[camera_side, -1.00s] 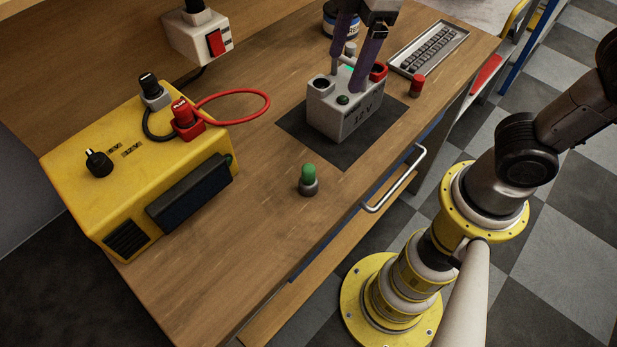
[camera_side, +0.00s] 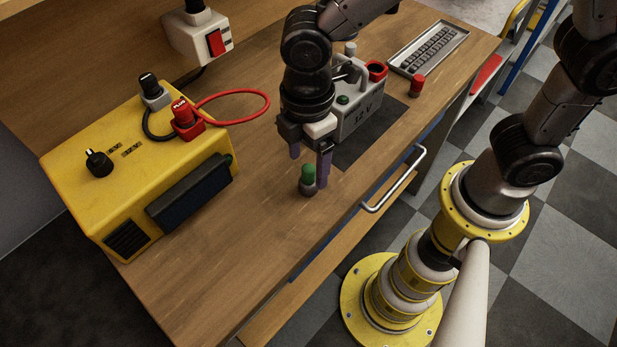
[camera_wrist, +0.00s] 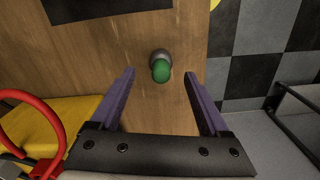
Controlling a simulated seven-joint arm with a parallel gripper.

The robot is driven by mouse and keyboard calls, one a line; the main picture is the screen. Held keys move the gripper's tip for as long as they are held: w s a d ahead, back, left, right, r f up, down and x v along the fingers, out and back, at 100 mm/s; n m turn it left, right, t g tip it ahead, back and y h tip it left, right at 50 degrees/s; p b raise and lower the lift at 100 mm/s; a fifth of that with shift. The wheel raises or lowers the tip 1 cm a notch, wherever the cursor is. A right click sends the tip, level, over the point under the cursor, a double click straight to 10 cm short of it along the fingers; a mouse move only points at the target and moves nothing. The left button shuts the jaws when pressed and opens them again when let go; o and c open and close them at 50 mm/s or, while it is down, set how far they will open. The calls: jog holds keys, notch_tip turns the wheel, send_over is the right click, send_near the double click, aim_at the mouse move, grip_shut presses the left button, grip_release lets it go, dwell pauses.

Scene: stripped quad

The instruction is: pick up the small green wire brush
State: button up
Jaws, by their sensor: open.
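The small green wire brush (camera_side: 308,181) stands upright on the wooden bench, with a green top and a grey lower part. In the wrist view the brush (camera_wrist: 161,68) shows between and just beyond the two purple fingers. My gripper (camera_side: 310,170) is open and empty, pointing down. In the side view its fingers are close to the brush, one behind it to the left and one just to its right. In the wrist view the gap of my gripper (camera_wrist: 162,88) lines up with the brush. I cannot tell whether a finger touches it.
A grey 12 V battery (camera_side: 357,108) stands on a dark mat (camera_side: 372,140) behind my gripper. A yellow charger (camera_side: 75,165) with a red cable (camera_side: 262,96) is at the left. A red-capped piece (camera_side: 417,86) and a tray (camera_side: 430,50) lie farther back. Bench in front is clear.

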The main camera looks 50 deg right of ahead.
aim_at(308, 179)
jog(key=shift+f, duration=2.7)
grip_shut()
